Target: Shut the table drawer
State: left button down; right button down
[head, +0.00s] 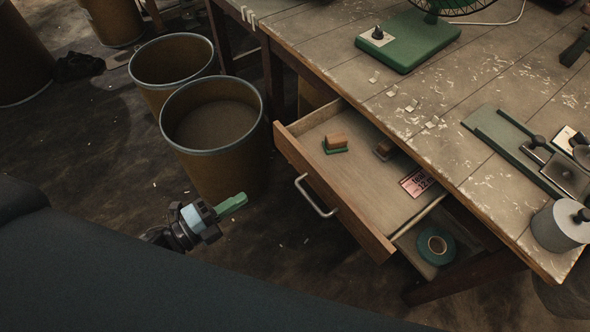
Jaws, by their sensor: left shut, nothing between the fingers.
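The wooden table drawer (372,212) is pulled out from under the worn table (350,78). Its front panel faces the lower left and carries a metal bar handle (315,197). Inside lie a small brown block on a green base (335,143), a small dark item (384,150) and a pink printed card (416,183). My left gripper (233,204), with green fingers, is shut and empty. It is to the left of the handle, apart from it, with its fingers pointing up and right towards the drawer front. My right gripper does not show.
Two open drums (212,130) stand on the floor left of the drawer. A roll of green tape (436,246) lies in an open compartment right of the drawer. A green fan base (408,40) and a metal device (525,150) sit on the tabletop.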

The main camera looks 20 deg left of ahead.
pick_arm(q)
jog(key=p, duration=0.1)
send_near(299, 163)
jog(key=shift+m, duration=0.3)
jog(key=x, duration=0.7)
jog(key=shift+a+f, duration=0.1)
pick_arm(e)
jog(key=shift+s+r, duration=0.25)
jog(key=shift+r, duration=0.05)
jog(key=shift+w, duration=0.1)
